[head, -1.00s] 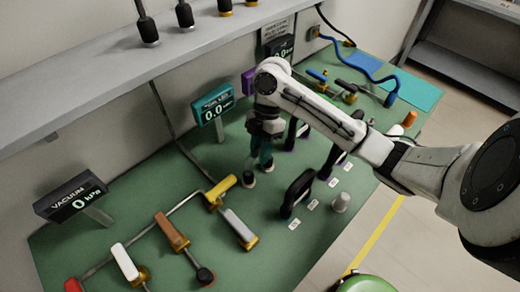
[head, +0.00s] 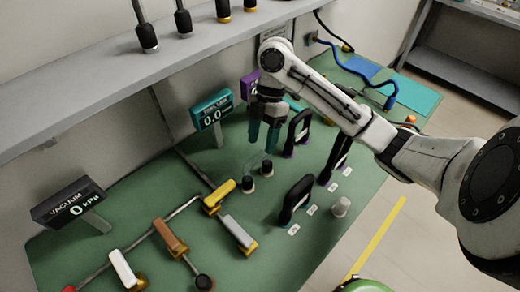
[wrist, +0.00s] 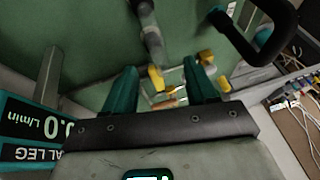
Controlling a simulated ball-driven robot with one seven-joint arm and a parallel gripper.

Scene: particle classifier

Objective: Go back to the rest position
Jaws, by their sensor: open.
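My gripper (head: 263,135) hangs above the green bench in the head view, with its teal fingers pointing down. In the wrist view my gripper (wrist: 165,90) is open, with its two teal fingers apart and nothing held between them. Two small black knobs with pale bases (head: 257,177) stand on the bench below the fingers, apart from them. The green bench top (head: 160,195) shows beneath my arm.
A teal display (head: 212,109) reading 0.0 stands left of my gripper. Black arched handles (head: 297,197) stand to its right. Yellow, orange, white and grey valve handles (head: 170,236) lie front left. A grey shelf (head: 100,75) runs along the wall.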

